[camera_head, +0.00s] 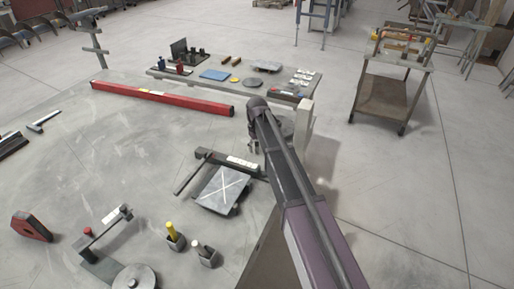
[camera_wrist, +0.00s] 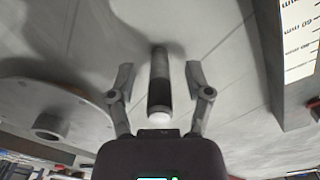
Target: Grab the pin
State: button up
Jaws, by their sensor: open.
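The pin (camera_wrist: 159,82) shows in the wrist view as a slim dark cylinder with a grey upper part and a white end. My gripper (camera_wrist: 160,76) is open, with one finger on each side of the pin. A gap shows between the pin and each finger. In the head view my gripper (camera_head: 254,147) hangs over the grey table beside the black bar with the label. The pin cannot be made out there.
A round grey flanged disc (camera_wrist: 50,118) lies left of the pin, and a millimetre scale (camera_wrist: 300,35) stands at the right. In the head view, a square plate (camera_head: 221,188), yellow-topped holder (camera_head: 173,233) and white-topped holder (camera_head: 206,254) sit nearer. A red beam (camera_head: 160,97) lies farther back.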

grip_shut()
jog(key=shift+r, duration=0.1)
dwell(0.4)
notch_tip(320, 180, up, 10)
jog(key=p, duration=1)
dwell(0.6)
